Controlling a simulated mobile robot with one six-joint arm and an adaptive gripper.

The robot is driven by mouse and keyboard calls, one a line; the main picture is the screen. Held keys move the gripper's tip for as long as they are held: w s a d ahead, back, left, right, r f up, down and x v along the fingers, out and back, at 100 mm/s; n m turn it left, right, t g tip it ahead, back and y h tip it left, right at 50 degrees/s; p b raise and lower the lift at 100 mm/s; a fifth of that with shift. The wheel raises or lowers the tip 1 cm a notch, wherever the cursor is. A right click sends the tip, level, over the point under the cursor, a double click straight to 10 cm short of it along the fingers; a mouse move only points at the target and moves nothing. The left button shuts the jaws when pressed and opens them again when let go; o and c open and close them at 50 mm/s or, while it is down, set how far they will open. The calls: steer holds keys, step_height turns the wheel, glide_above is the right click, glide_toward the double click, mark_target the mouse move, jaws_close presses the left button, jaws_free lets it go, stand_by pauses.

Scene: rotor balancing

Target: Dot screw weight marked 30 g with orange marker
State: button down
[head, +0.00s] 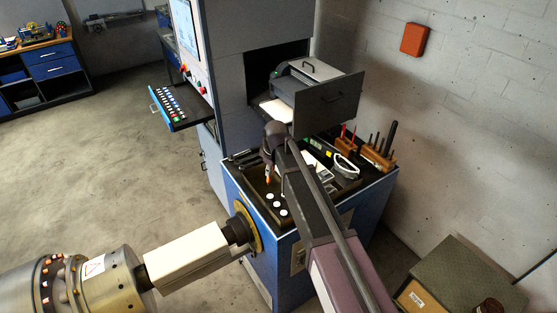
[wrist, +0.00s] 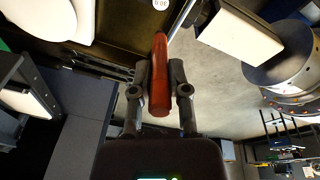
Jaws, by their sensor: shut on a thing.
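My gripper (wrist: 160,88) is shut on an orange-red marker (wrist: 160,60) in the wrist view, with the marker between its two fingers. In the head view my gripper (head: 269,160) is over the dark bench top, and the marker (head: 267,181) points down, its tip close above the white discs. Several white round weights (head: 270,196) lie in a group on the bench top just below it. In the wrist view, one white disc (wrist: 160,4) at the top edge, just beyond the marker's far end, carries upside-down print that looks like 30 g. I cannot tell whether the marker touches it.
A blue cabinet (head: 245,205) carries the bench top. An open drawer (head: 325,105) juts out above it. A wooden tool block (head: 378,155) and a clamp-like grey thing (head: 345,167) stand to the right. A keyboard shelf (head: 180,108) sticks out on the left.

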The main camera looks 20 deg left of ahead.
steer(key=shift+w+d, duration=0.1)
steer(key=shift+d, duration=0.05)
steer(key=shift+f, duration=0.15)
steer(key=shift+w+d+f+b, duration=0.1)
steer(key=shift+f+b, duration=0.65)
steer(key=shift+b, duration=0.15)
steer(key=shift+f+b, duration=1.85)
steer(key=shift+f+b, duration=0.8)
steer(key=shift+b, duration=0.05)
stand_by(1.9)
steer(key=shift+r, duration=0.15)
steer(key=shift+r+p, duration=3.35)
steer(key=shift+p, duration=0.2)
